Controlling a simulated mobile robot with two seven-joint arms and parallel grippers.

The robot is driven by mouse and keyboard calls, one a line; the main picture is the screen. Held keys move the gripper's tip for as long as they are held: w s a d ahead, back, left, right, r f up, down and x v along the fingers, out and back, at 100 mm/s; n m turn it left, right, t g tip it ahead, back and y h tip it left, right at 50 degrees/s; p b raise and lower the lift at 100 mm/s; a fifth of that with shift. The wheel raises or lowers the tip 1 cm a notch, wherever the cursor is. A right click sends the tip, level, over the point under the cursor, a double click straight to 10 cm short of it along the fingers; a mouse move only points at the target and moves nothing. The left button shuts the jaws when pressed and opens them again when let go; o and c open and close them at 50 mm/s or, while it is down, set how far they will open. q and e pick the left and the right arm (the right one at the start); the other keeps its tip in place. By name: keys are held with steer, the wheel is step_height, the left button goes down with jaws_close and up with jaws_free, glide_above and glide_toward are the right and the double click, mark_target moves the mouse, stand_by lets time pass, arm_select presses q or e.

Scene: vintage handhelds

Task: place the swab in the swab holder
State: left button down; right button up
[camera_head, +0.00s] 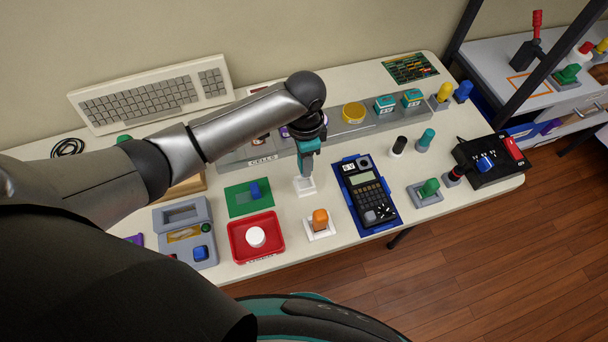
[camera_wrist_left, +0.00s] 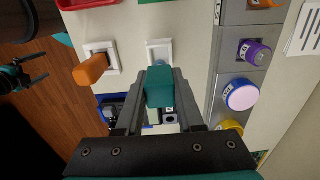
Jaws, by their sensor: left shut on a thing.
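My left gripper (camera_head: 308,148) points down over the middle of the table. It is shut on a teal block-shaped piece, which I take for the swab (camera_wrist_left: 160,88). A small white square holder (camera_head: 305,187) is right below the gripper. In the left wrist view the holder (camera_wrist_left: 159,46) shows just beyond the held piece. I cannot tell whether the swab touches the holder or is above it. A similar white holder (camera_head: 309,235) nearby carries an orange piece (camera_head: 320,218). My right gripper (camera_wrist_left: 38,71) shows small at the left of the left wrist view, fingers apart, empty.
A black calculator (camera_head: 367,190) on a blue tray lies right of the holder. A red tray (camera_head: 237,249) with a white round piece and a green mat (camera_head: 237,208) lie left. A long grey compartment tray (camera_head: 335,135) runs behind. A keyboard (camera_head: 150,95) stands at the back.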

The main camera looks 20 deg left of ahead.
arm_select(q)
steer(key=shift+f+b, duration=0.75)
steer(key=shift+f, duration=2.2)
steer(key=shift+f, duration=0.1)
steer(key=shift+f, duration=0.1)
steer(key=c, duration=0.5)
jaws_free()
steer(key=shift+c, duration=0.2)
step_height(320, 180, up, 12)
steer(key=p, duration=0.3)
steer(key=shift+r, duration=0.25)
